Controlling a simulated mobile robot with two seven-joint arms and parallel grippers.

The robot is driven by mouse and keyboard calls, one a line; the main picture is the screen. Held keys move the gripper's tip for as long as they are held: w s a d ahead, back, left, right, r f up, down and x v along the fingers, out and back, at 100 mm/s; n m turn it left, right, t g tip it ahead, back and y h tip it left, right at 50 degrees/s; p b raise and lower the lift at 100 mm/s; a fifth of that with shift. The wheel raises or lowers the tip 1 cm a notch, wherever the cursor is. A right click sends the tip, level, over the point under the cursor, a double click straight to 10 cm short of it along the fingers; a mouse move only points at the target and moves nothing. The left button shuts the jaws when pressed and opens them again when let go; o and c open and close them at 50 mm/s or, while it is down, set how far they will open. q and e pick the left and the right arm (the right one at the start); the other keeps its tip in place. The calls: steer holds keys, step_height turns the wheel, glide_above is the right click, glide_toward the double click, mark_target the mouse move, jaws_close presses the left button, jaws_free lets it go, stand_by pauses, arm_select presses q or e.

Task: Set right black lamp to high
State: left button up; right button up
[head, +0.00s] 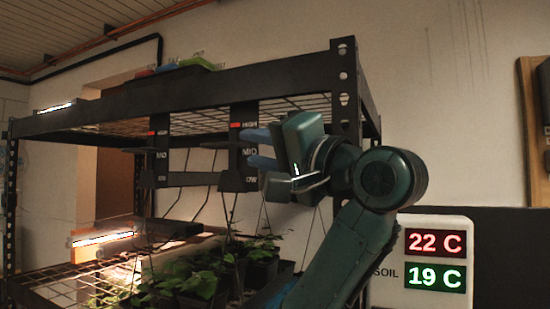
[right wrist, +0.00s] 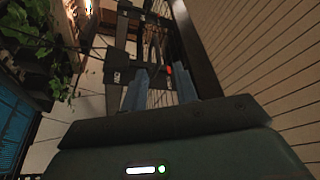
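Two black height plates hang on the rack's front, each with a red mark at the top. The left plate (head: 159,165) has a dark piece near MID. My right gripper (head: 260,149) is open beside the right plate at about MID height, its blue fingers pointing left. In the right wrist view its fingers (right wrist: 160,90) are apart, with no held object visible. I cannot clearly make out the right black lamp. My left gripper is out of view.
The black rack (head: 345,85) has a wire shelf above and potted seedlings (head: 200,280) below. Lit lamp tubes (head: 103,239) show at left, above the lower shelf. Thin cords hang behind the plates. A readout panel (head: 436,258) stands at right.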

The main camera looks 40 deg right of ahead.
steer(key=v, duration=0.3)
steer(key=shift+s, duration=0.25)
stand_by(0.4)
